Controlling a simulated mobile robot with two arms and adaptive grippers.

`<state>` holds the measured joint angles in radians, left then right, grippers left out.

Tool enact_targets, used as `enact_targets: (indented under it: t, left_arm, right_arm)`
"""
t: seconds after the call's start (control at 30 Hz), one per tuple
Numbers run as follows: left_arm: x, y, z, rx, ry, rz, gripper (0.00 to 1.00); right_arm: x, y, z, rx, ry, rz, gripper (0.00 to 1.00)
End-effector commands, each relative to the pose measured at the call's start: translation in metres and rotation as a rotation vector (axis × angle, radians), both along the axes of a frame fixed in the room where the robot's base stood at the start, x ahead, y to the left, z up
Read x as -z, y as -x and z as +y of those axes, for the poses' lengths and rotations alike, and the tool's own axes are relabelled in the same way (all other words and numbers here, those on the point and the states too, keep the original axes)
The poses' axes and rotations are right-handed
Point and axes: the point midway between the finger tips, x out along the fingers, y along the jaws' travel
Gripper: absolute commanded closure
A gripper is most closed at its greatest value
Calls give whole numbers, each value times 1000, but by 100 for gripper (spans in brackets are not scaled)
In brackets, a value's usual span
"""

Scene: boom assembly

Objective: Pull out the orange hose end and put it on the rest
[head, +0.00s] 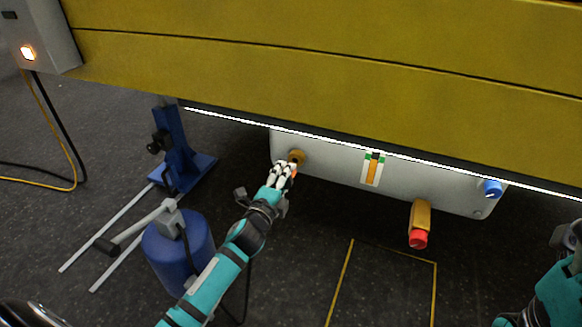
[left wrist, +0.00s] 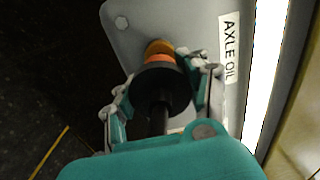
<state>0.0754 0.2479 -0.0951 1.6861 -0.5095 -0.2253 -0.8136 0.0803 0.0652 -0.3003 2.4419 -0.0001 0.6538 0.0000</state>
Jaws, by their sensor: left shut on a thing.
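My left gripper (head: 283,172) is shut on the orange hose end at the grey panel (head: 330,172) under the yellow boom. In the left wrist view the hose end (left wrist: 162,88) is a black body with an orange ring, between the fingers of my left gripper (left wrist: 160,92). It lines up with a brass fitting (left wrist: 159,47) and appears to touch it. The fitting also shows in the head view (head: 296,156). A black hose runs back from the hose end towards my palm. I cannot make out which part is the rest. My right gripper (head: 566,238) is only partly seen at the right edge.
The panel carries a gauge (head: 373,169), a red-ended brass valve (head: 419,224), a blue cap (head: 491,188) and an AXLE OIL label (left wrist: 229,49). A blue drum (head: 178,250) with a grey pump and a blue stand (head: 175,148) are at left. The yellow-outlined floor area is clear.

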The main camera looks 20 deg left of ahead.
Motion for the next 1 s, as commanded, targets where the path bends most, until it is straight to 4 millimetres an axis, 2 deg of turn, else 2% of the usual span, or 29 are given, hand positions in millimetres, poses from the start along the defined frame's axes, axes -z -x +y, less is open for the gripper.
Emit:
enact_targets:
  t: [0.4,1.0]
  left_arm:
    - [-1,16,-1,1,-1,-2,100]
    - [-1,16,-1,0,-1,0,100]
  right_arm:
    - [3,-1,-1,-2,-5,20,43]
    - [3,-3,-2,0,-11,24,43]
